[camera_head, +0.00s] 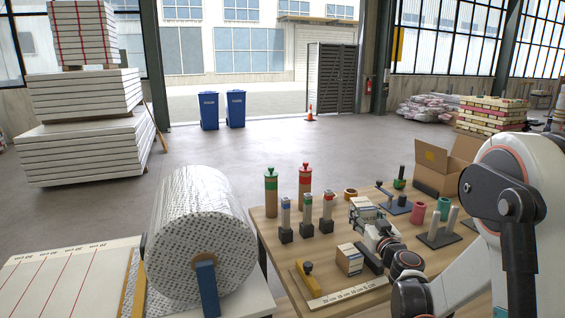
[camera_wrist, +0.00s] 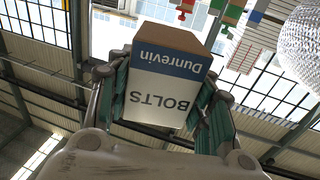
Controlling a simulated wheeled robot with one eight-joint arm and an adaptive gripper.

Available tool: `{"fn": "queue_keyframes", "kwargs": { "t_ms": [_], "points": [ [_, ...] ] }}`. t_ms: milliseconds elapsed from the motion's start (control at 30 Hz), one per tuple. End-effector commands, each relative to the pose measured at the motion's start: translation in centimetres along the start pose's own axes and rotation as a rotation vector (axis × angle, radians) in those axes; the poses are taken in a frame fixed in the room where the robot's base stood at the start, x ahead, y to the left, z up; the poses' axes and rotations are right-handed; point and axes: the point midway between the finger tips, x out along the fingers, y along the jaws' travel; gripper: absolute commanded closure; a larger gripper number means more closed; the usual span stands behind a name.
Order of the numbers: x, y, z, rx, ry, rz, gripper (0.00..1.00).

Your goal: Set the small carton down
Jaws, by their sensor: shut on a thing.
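My gripper (camera_wrist: 165,95) is shut on the small carton (camera_wrist: 165,75), with a teal finger pad on each side of it. The carton has a brown cardboard face, a blue "Dunrevin" band and a white face marked "BOLTS"; its lettering is upside down in the wrist view. In the head view the held carton (camera_head: 362,208) shows over the wooden table (camera_head: 280,236), beyond my wrist. I cannot tell whether its underside touches the table.
Several posts (camera_head: 305,190) stand left of my gripper. Cylinders on a dark base (camera_head: 440,236) and an open cardboard box (camera_head: 443,165) are to the right. A foil roll (camera_head: 200,230) lies left.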

Motion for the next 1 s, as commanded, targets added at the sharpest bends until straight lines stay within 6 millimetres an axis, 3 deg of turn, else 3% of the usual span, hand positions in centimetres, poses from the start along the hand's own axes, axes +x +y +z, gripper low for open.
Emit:
{"fn": "queue_keyframes", "kwargs": {
  "t_ms": [33,200,367,567,767,1000],
  "points": [
    [-0.7,-1.9,-0.1,0.001,-0.002,0.018,0.86],
    [-3.0,-5.0,-0.1,0.001,-0.01,0.089,0.86],
    [-4.3,-6.1,-0.1,0.001,-0.016,0.126,0.86],
    [-4.5,-6.2,-0.1,0.001,-0.017,0.133,0.86],
    [-2.5,-3.8,-0.1,0.0,-0.009,0.095,0.86],
    [1.1,3.7,0.1,-0.001,0.002,-0.036,0.86]
  ]
}}
